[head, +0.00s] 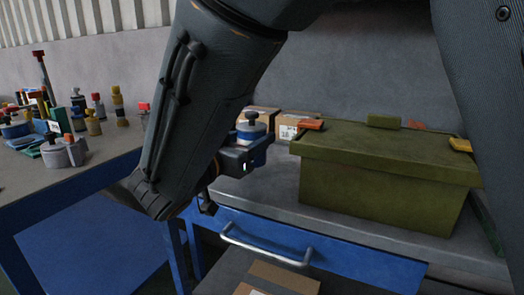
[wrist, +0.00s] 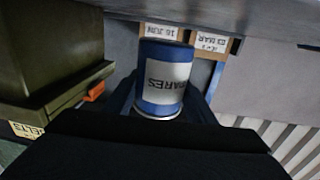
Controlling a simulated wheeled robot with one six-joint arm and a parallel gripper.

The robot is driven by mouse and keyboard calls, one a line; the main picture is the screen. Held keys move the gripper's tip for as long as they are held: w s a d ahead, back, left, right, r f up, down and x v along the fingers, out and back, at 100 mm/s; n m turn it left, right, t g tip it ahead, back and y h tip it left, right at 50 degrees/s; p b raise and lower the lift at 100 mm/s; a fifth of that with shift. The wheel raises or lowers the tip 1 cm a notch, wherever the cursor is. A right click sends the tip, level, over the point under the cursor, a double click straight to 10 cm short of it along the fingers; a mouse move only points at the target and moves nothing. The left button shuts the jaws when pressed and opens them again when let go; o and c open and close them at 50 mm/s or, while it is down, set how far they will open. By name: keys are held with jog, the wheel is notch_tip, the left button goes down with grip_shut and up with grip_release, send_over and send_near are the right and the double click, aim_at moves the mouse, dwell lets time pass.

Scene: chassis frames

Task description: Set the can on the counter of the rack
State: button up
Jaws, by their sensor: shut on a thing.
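The can is blue with a pale label that reads in part "ARES" in the wrist view (wrist: 163,75). My gripper (wrist: 163,103) is shut on it, one finger on each side. In the head view, the can (head: 258,151) shows behind my gripper (head: 240,158), with a grey top and a dark knob above it. It is at the left part of a grey counter (head: 262,205) with a blue drawer front. My gripper hides its lower part, so I cannot tell whether it touches the counter.
An olive lidded box (head: 380,185) fills the counter's right side, close to the can. Labelled cardboard boxes (head: 288,125) stand behind the can. A left table (head: 100,160) holds several bottles and jars. A drawer handle (head: 265,250) sticks out in front.

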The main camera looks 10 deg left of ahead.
jog(key=shift+f, duration=1.5)
jog(key=o, duration=1.5)
jog(key=shift+f, duration=0.1)
jog(key=v, duration=1.2)
jog(key=shift+s, duration=0.1)
